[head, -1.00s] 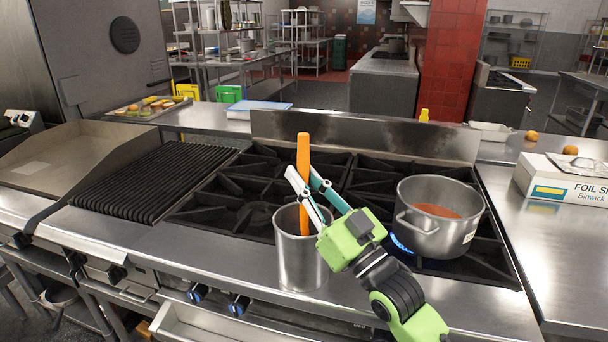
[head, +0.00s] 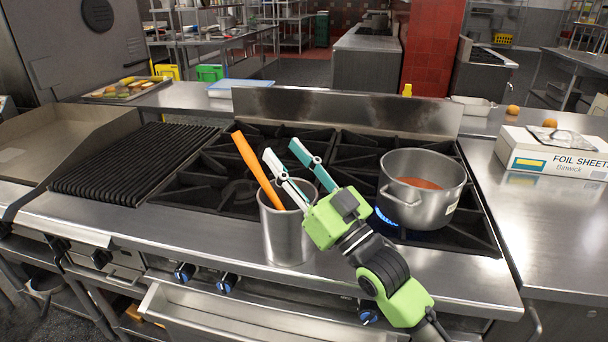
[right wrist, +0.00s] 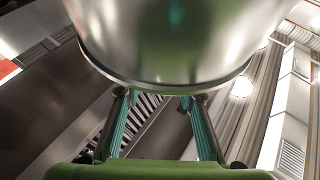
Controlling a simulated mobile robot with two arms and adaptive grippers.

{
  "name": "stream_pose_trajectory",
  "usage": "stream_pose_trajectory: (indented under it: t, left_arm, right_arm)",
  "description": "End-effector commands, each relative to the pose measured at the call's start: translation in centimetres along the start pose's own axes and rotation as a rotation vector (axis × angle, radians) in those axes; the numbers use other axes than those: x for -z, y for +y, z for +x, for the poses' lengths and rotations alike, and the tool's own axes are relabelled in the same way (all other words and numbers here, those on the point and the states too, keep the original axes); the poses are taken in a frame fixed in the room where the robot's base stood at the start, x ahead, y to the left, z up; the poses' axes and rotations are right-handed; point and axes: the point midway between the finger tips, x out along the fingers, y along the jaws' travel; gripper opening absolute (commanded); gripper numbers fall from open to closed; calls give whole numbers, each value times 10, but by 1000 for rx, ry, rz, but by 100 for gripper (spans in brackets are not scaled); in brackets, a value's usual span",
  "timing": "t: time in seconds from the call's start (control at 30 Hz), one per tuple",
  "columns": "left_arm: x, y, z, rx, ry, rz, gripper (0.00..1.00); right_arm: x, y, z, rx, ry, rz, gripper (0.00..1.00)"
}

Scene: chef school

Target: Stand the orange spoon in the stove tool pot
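The orange spoon (head: 258,168) stands in the metal tool pot (head: 286,238) at the stove's front edge. Its handle sticks out of the top and leans to the left against the rim. Its lower end is hidden inside the pot. My right gripper (head: 282,150) is open and empty, its white and teal fingers spread apart just right of the spoon, above the pot's rim. In the right wrist view its fingers (right wrist: 160,108) are also apart, and a shiny metal vessel, apparently the tool pot (right wrist: 175,45), fills the top. My left gripper is not in view.
A saucepan (head: 427,205) with red sauce sits over a blue flame, close to the right of my gripper. A foil box (head: 555,160) lies on the right counter. A ribbed grill (head: 130,165) is at left. A drawer (head: 250,318) stands open below the stove.

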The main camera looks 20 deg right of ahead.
Motion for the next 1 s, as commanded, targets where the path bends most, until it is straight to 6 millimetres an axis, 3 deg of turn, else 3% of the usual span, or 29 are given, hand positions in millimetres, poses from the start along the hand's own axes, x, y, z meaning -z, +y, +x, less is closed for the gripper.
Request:
stream_pose_trajectory:
  t: [0.4,0.6,1.0]
  left_arm:
    - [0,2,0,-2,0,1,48]
    - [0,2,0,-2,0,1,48]
    - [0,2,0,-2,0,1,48]
  right_arm:
    - [-2,0,-74,0,-6,0,35]
    - [-1,0,-101,0,-3,1,35]
    - [0,0,-114,1,1,-1,35]
